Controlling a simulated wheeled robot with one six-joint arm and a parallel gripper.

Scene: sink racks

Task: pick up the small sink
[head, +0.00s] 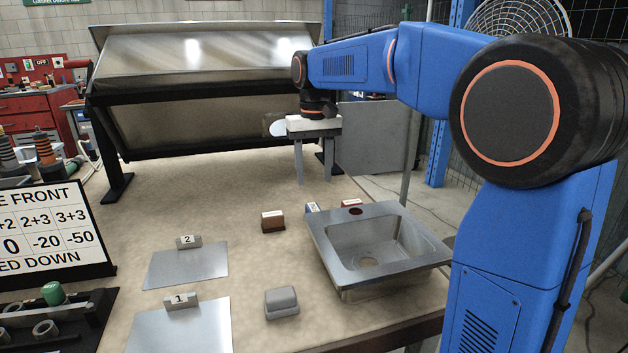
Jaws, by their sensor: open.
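The small sink (333,261) is a square steel basin with a flat rim, a round drain and a hole in its back rim. It sits upright at the right side of the table in the head view. My gripper (313,183) is above the far part of the table, behind the sink and a little to its left. Its two fingers point down, are apart, and hold nothing. My blue arm reaches in from the right and hides part of the area beside the sink.
A large steel sink (200,60) leans on a black rack (115,187) at the back. Plates marked 2 (187,266) and 1 (180,330), a grey block (281,302) and a brown block (273,221) lie left of the small sink. A sign (45,232) stands at left.

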